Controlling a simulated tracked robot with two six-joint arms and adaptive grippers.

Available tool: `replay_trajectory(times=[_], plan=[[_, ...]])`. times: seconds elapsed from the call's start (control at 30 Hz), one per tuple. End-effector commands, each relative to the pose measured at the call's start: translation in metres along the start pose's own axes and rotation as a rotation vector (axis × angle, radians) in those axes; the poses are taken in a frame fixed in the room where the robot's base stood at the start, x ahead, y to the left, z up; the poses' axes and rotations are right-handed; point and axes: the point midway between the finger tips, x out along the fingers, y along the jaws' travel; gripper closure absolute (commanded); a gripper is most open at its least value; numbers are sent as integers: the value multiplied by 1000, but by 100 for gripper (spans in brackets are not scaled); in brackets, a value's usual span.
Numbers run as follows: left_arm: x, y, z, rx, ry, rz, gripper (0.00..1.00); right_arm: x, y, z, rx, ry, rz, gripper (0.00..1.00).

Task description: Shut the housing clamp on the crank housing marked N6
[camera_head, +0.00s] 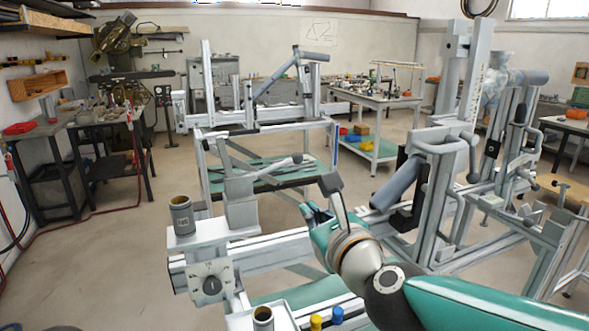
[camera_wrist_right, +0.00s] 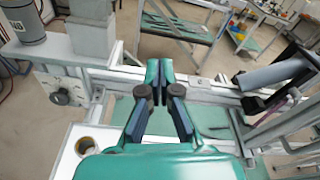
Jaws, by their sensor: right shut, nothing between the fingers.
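A grey cylindrical housing (camera_head: 181,217) with an open top and a small label stands upright on the frame jig's left end block. It is cut off at the upper left of the wrist view (camera_wrist_right: 25,22). The label is too small to read surely as N6.
A second open cylinder (camera_head: 263,319) stands in front, beside a yellow cap (camera_head: 316,322) and a blue cap (camera_head: 337,314). A grey upright post (camera_head: 240,205) rises right of the housing. A tall clamp frame (camera_head: 440,170) stands at right.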

Motion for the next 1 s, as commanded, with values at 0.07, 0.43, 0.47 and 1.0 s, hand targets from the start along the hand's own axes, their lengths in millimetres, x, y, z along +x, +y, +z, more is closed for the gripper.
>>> replay_trajectory(times=[0.07, 0.43, 0.47, 1.0], plan=[[0, 0, 0, 0, -1, 0, 60, -1, 1, 1, 0, -3, 1, 100], [0, 0, 1, 0, -2, 0, 60, -3, -5, -1, 0, 1, -12, 100], [0, 0, 1, 0, -2, 0, 60, -3, -5, -1, 0, 1, -12, 100], [-10, 4, 1, 0, -1, 0, 60, 65, -9, -2, 1, 6, -17, 100]])
